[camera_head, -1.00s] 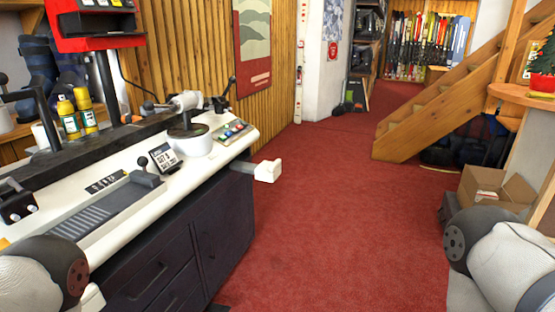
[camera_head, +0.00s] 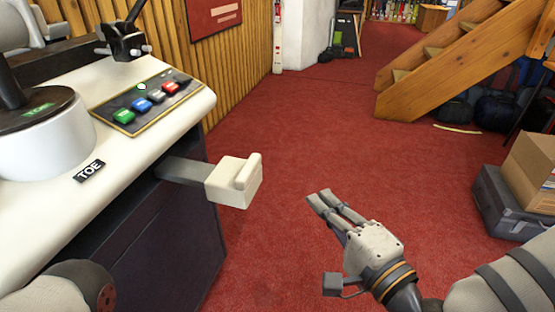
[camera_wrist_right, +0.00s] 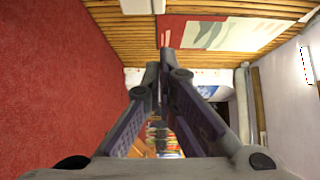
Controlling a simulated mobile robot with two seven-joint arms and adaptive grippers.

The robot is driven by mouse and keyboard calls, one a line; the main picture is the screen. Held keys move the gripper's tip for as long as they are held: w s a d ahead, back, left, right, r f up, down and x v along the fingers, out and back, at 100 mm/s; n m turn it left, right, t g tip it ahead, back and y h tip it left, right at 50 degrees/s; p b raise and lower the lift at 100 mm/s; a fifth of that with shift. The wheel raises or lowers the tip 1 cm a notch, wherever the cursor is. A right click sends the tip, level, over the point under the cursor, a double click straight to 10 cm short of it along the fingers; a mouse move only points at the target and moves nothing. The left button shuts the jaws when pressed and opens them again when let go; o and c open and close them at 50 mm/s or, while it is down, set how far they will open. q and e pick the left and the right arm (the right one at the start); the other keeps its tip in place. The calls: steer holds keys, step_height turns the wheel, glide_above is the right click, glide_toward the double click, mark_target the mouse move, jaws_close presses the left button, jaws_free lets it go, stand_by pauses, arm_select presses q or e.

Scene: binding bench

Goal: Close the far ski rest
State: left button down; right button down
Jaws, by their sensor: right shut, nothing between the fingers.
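The far ski rest (camera_head: 232,181) is a cream block with a raised lip on a grey bar. It sticks out from the right end of the white bench, over the red floor. My right gripper (camera_head: 321,198) is to the right of the rest, apart from it, with its fingers shut and empty. The shut fingers also show in the right wrist view (camera_wrist_right: 161,68). My left gripper is out of the head view; only a part of my left arm shows at the bottom left.
The bench (camera_head: 150,150) has a button panel (camera_head: 148,101) and a TOE label on its top. Cardboard boxes (camera_head: 532,165) and a grey case (camera_head: 505,207) stand at the right. Wooden stairs (camera_head: 450,65) are behind. The red carpet (camera_head: 330,140) between is clear.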

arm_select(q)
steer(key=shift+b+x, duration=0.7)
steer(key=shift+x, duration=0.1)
arm_select(e)
steer(key=w+a, duration=0.8)
steer(key=w, duration=0.1)
steer(key=shift+a, duration=0.15)
steer(key=shift+w, duration=0.1)
